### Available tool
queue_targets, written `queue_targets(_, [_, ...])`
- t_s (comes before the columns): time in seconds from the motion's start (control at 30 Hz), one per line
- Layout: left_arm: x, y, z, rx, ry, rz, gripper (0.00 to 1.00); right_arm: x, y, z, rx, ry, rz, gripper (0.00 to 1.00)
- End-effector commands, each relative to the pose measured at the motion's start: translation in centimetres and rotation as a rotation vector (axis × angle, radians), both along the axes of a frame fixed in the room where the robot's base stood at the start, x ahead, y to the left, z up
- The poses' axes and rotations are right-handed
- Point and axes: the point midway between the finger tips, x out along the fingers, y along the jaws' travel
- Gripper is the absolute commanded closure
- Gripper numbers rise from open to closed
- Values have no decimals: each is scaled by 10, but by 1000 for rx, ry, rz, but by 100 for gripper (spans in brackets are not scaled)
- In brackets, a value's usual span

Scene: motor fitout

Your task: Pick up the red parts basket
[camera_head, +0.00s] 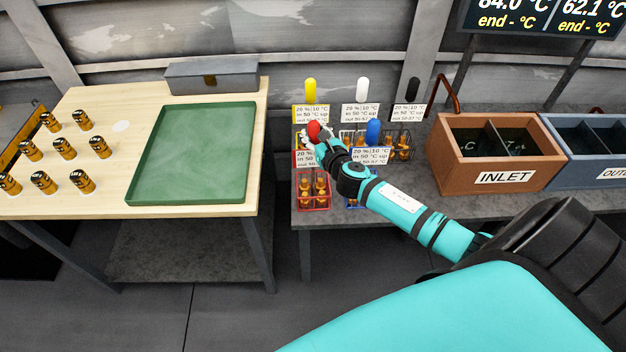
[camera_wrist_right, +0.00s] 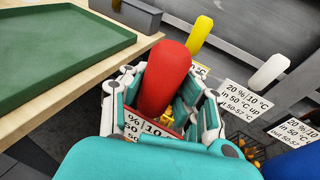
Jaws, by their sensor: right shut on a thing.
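The red parts basket (camera_head: 313,203) stands at the front left of the grey table, with several orange and black motors in it. Its red handle top (camera_head: 314,130) rises above a white label card. My right gripper (camera_head: 322,143) is shut on this red handle. In the right wrist view the red handle (camera_wrist_right: 165,80) stands between the fingers of the right gripper (camera_wrist_right: 160,110). The basket body is mostly hidden there by the gripper and the card. I cannot tell whether the basket touches the table. My left gripper is not in view.
Close by are baskets with a blue handle (camera_head: 373,131), a yellow handle (camera_head: 310,90), a white handle (camera_head: 362,89) and a black handle (camera_head: 412,90). An INLET crate (camera_head: 480,180) stands right. A wooden table with a green tray (camera_head: 190,199) and several motors is left.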

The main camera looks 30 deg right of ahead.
Motion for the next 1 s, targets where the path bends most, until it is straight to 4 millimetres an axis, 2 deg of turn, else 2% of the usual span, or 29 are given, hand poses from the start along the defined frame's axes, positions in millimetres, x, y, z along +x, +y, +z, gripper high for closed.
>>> queue_targets(0.37, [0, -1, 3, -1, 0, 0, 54, 2, 0, 12, 1, -10, 3, 100])
queue_targets(0.8, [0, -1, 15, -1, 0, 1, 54, 2, 0, 85, -2, -10, 3, 100])
queue_targets(1.0, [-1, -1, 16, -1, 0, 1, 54, 2, 0, 102, 0, -10, 3, 100])
